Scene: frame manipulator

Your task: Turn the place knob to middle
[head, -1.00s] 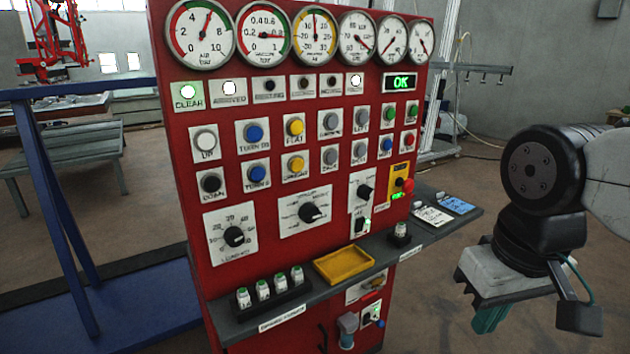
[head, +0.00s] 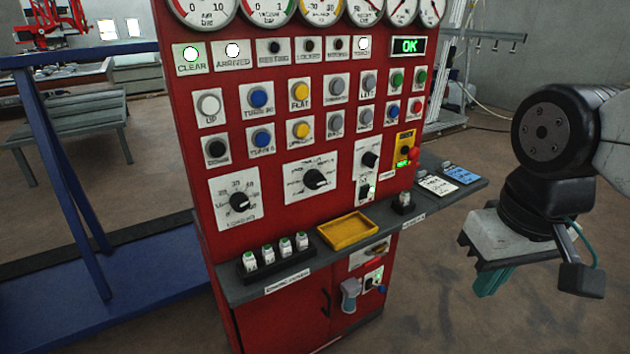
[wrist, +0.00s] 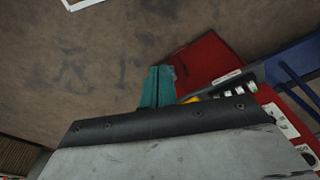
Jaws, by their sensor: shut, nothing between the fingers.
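The red control panel carries three black rotary knobs on white plates. The left knob (head: 239,201) has a numbered scale, the middle knob (head: 316,179) sits on a wider plate, and a smaller right knob (head: 370,159) sits above a black switch. Their labels are too small to read surely, so I cannot tell which is the place knob. My gripper (head: 492,282) is to the right of the panel, well apart from every knob, pointing down. Its teal fingers (wrist: 157,87) are together and empty in the wrist view.
A grey shelf (head: 226,285) juts from the panel below the knobs, with a yellow tray (head: 347,231) and several small white-and-green items. A red button (head: 414,153) is at the panel's right. A blue frame (head: 62,180) stands at left. Floor right of the panel is clear.

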